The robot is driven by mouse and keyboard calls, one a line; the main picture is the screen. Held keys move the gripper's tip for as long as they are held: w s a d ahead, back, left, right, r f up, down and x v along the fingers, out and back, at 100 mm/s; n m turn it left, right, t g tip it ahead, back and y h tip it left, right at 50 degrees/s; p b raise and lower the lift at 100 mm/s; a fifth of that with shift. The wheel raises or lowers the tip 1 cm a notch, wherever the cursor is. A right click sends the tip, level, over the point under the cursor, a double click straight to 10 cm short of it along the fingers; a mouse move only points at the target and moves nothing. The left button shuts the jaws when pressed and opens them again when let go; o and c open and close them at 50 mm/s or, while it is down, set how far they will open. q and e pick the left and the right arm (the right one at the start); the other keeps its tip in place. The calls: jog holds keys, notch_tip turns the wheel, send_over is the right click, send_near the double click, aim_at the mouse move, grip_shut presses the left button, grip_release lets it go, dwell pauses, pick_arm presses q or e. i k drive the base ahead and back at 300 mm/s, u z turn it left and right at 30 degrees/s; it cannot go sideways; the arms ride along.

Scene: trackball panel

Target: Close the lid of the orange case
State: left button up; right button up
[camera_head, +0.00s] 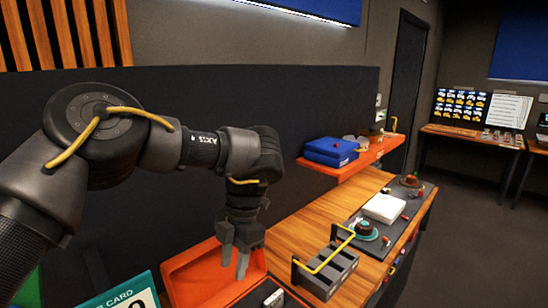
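The orange case (190,273) is at the bottom centre, cut off by the lower picture edge. A raised orange panel, which looks like its open lid, stands behind a dark interior (258,300) holding a small light item (273,299). My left gripper (233,260) points down in front of the orange panel. Its two fingers look apart with nothing between them. I cannot tell whether a finger touches the panel. My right gripper is not in view.
A wooden table (290,236) runs to the right of the case. It carries a grey open-topped bin (330,275) with a yellow handle, a white box (384,208) and a round knob device (364,229). A blue case (330,151) sits on an orange shelf (355,166). A card (127,296) is at lower left.

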aim_at(196, 277)
jog(key=k, duration=1)
